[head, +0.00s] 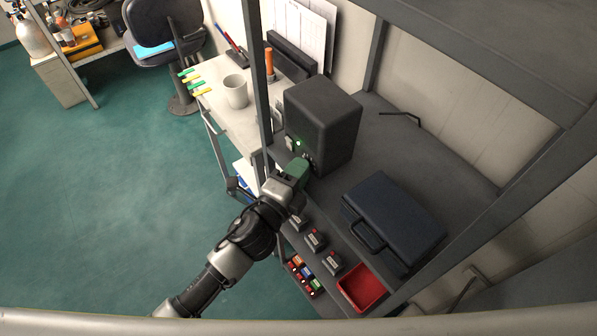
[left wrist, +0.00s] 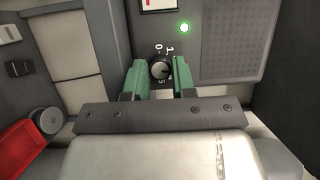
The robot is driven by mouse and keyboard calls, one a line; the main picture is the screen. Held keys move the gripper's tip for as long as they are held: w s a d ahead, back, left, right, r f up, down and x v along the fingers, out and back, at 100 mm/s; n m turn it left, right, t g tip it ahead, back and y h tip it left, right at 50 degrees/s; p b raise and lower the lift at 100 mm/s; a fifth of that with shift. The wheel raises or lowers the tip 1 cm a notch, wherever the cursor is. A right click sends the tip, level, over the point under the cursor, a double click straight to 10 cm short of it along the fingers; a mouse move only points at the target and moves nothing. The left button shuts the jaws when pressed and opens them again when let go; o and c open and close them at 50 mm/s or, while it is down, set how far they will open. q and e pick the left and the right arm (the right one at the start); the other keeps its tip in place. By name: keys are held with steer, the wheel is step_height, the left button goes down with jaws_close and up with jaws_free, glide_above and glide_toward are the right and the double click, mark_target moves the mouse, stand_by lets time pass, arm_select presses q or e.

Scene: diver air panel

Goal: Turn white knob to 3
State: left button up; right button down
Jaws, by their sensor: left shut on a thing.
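In the left wrist view a small round knob (left wrist: 160,68) sits on the grey panel, with a dark rim and a paler face. White numbers around it include 0 and 1 above and what look like 4 and 5 below. Where its pointer stands is too small to tell. My left gripper (left wrist: 160,73) has its green fingers on either side of the knob, shut on it. In the head view my left gripper (head: 300,167) reaches the lower front of the black box (head: 325,110) and hides the knob. My right gripper is not in view.
A shelf post (head: 257,70) stands left of the box.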

arm_select(q)
steer(key=o, duration=0.9)
steer(key=shift+c, duration=0.2)
steer(key=shift+o, duration=0.3)
steer(key=shift+s, duration=0.1)
steer(key=shift+f, duration=0.15)
